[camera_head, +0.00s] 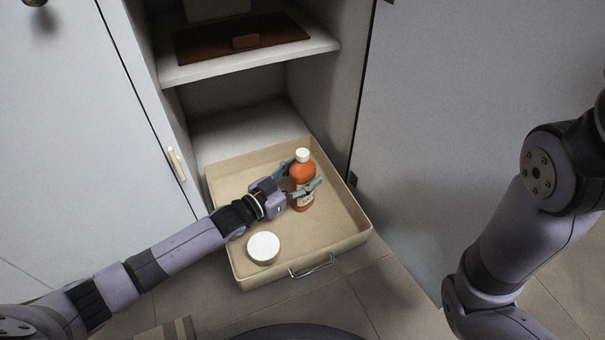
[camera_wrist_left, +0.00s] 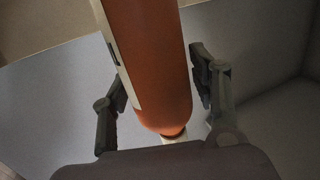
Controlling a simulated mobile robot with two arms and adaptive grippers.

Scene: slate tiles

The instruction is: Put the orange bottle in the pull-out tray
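The orange bottle (camera_head: 303,172), with a white cap and a pale label, is upright inside the beige pull-out tray (camera_head: 349,236). Its base looks to be at the tray floor, though contact is hard to confirm. My left gripper (camera_head: 302,178) is around the bottle, one finger on each side. In the left wrist view, the bottle (camera_wrist_left: 150,60) lies between the spread fingers of the left gripper (camera_wrist_left: 160,90), with a small gap on the right side. The fingers look open. My right arm shows at the right; its gripper is out of view.
A round white-topped container (camera_head: 263,247) stands in the tray's front left corner. A shelf (camera_head: 250,65) with a dark brown board (camera_head: 205,42) is above the tray. Cabinet doors (camera_head: 75,120) flank the opening. The tray's right part is clear.

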